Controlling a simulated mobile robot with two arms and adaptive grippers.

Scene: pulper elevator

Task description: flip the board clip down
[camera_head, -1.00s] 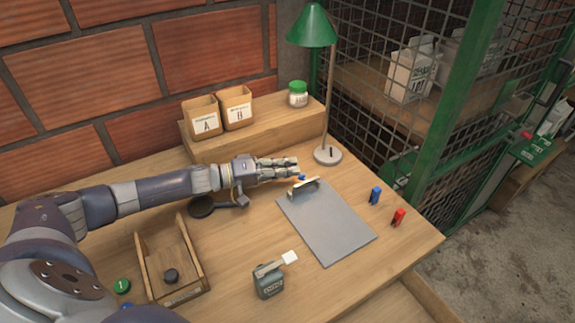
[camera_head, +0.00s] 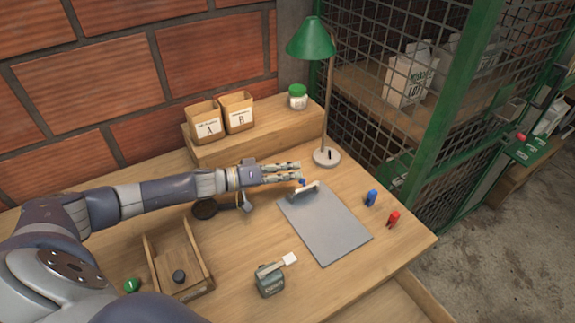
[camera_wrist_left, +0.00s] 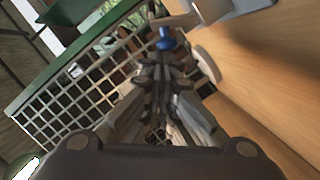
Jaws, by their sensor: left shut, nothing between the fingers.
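A grey clipboard (camera_head: 326,230) lies flat on the table right of centre in the head view. Its light clip (camera_head: 303,193) stands raised at the board's upper left end. A small blue piece (camera_head: 302,181) shows just behind the clip, and a blue piece (camera_wrist_left: 165,39) also shows beyond the fingers in the left wrist view. My left gripper (camera_head: 298,171) is shut and empty, with its fingertips just above and behind the clip. I cannot tell whether it touches the clip or the blue piece. My right gripper is not in view.
A green lamp (camera_head: 312,40) stands behind the board. Blue (camera_head: 371,198) and red (camera_head: 393,220) pegs stand to the board's right. A wooden tray (camera_head: 206,262) lies left. A mesh cage (camera_head: 400,100) borders the table's right.

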